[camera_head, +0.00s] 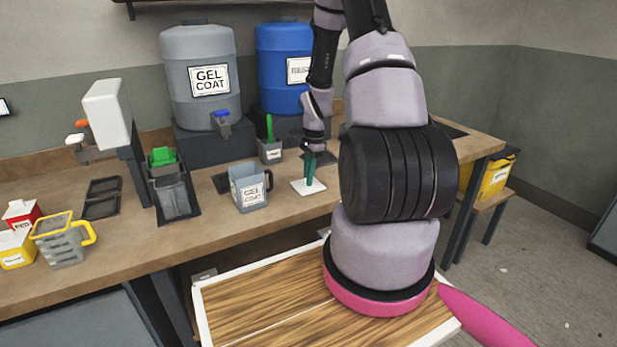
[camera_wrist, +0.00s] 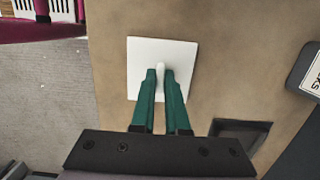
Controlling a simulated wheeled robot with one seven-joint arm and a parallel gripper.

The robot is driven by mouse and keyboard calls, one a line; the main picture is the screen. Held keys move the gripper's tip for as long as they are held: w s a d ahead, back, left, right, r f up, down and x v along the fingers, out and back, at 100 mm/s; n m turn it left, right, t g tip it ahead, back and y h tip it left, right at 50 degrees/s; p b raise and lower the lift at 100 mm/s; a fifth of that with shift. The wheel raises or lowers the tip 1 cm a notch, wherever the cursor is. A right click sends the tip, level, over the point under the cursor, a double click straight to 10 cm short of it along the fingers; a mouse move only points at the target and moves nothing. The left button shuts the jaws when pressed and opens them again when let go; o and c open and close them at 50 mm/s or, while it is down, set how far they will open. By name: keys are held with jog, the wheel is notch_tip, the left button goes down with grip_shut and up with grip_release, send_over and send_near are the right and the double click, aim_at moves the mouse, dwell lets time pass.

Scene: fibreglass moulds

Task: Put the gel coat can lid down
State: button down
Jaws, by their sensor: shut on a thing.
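The gel coat can lid is a white square plate (camera_wrist: 135,58) with a small upright knob, seen in the wrist view. It also shows in the head view (camera_head: 300,189), flat and level at the bench top, right of the grey can (camera_head: 248,188) labelled GEL COAT. My gripper (camera_wrist: 160,76) has green fingers shut on the lid's knob, and it points down from above in the head view (camera_head: 310,179). I cannot tell whether the lid's underside touches the bench. The can's top is uncovered.
The wooden bench (camera_head: 130,250) is clear in front of the lid. A dark pad (camera_head: 322,158) lies behind it, and a small grey holder (camera_head: 270,151) with a green handle stands behind left. The grey drum (camera_head: 200,60) and blue drum (camera_head: 283,50) stand at the back.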

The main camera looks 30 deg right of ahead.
jog(key=shift+f, duration=0.2)
jog(key=c, duration=0.9)
grip_release()
jog(key=shift+r, duration=0.15)
notch_tip(320, 180, up, 12)
jog(key=d, duration=0.1)
jog(key=s+a+r+n+t, duration=0.2)
jog(key=a+r+n, duration=0.15)
jog(key=r, duration=0.55)
jog(key=s+a+r+n+t, duration=0.1)
jog(key=s+a+r+n, duration=0.2)
jog(key=r, duration=0.5)
jog(key=s+a+r+n+t, duration=0.1)
jog(key=s+a+r+n, duration=0.1)
jog(key=s, duration=0.3)
jog(key=s+a+r+n+t, duration=0.1)
jog(key=s+a+r+n, duration=0.1)
jog(key=s+a+r, duration=0.1)
jog(key=s+a+r+n+t, duration=0.2)
jog(key=s+a+r+n, duration=0.1)
jog(key=s+r, duration=0.3)
jog(key=shift+s+r+y, duration=0.1)
jog(key=shift+s+y, duration=0.2)
jog(key=shift+s, duration=0.05)
